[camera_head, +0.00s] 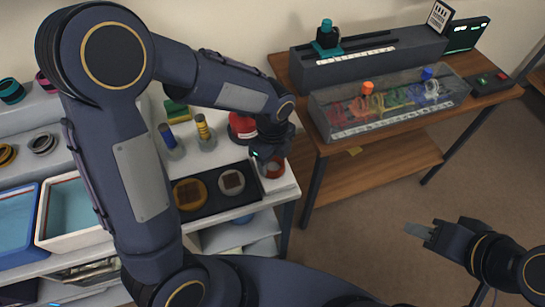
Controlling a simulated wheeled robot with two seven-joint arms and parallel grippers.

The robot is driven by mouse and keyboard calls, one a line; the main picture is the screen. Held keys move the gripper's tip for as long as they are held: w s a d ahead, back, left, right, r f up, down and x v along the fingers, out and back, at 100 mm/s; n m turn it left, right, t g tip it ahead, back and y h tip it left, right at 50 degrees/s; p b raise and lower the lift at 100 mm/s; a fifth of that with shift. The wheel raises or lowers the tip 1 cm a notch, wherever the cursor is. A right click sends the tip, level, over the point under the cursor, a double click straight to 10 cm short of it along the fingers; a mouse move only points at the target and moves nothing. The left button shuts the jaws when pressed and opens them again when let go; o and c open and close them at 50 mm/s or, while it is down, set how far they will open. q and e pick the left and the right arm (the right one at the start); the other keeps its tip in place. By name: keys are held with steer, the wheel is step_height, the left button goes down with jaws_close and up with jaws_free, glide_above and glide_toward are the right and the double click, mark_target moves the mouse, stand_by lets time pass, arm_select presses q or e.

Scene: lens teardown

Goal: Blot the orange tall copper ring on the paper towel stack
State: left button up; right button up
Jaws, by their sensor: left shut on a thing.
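My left gripper (266,160) is at the right end of the white bench, pointing down. It is shut on the orange tall copper ring (274,171), which shows partly below the fingers. The ring is at or just above a white surface (284,184) that appears to be the paper towel stack; whether they touch I cannot tell. My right gripper (420,231) is out over the floor at the lower right, away from the bench. Its fingers are too small and edge-on to tell whether they are open.
A black tray (214,212) with two round pads lies left of the ring. A red-and-white round item (242,126) stands behind the gripper. Blue-rimmed (36,205) and white (48,241) basins are at left. A wooden table (400,119) holds a clear case (385,103) at right.

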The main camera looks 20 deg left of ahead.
step_height(320, 180, up, 5)
steer(key=p, duration=0.4)
steer(key=shift+p, duration=0.35)
